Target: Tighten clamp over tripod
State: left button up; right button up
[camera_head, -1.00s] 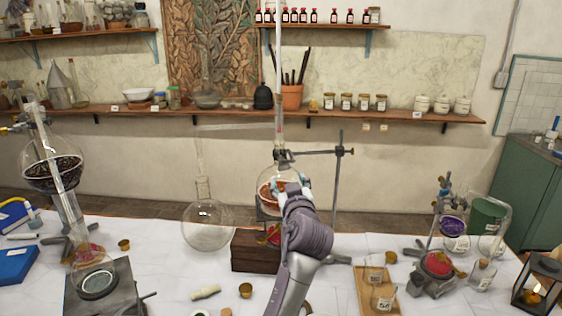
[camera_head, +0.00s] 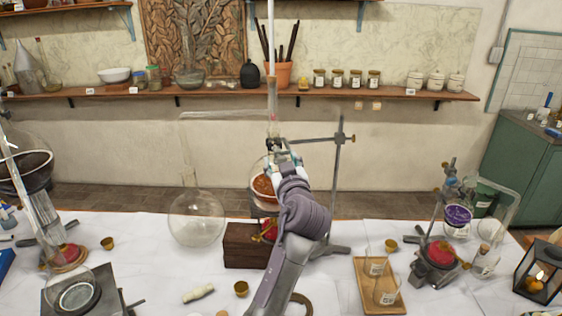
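The clamp (camera_head: 273,142) sits at the neck of a round flask (camera_head: 263,184) with reddish-brown contents. A horizontal rod joins it to an upright stand (camera_head: 337,185) on the right. The flask is over a support, apparently the tripod, largely hidden behind my arm and a wooden box. My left gripper (camera_head: 283,157) is at the flask's upper right, just below the clamp and very close to it. I cannot tell whether they touch. Its fingers are small and partly hidden by its wrist, so their opening is unclear. My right gripper is not in view.
A wooden box (camera_head: 244,246) stands left of my arm, with a clear round flask (camera_head: 196,217) behind it. A wooden tray (camera_head: 366,270) with glass vessels is on the right. A burner apparatus (camera_head: 437,258) and a lantern (camera_head: 541,272) stand farther right.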

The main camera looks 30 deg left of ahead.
aim_at(281, 159)
pick_arm(q)
jog(key=shift+a, duration=0.1)
jog(key=c, duration=0.9)
jog(key=shift+m, duration=1.1)
jog(key=o, duration=1.2)
notch_tip(281, 159, up, 10)
jog(key=shift+w+f, duration=0.1)
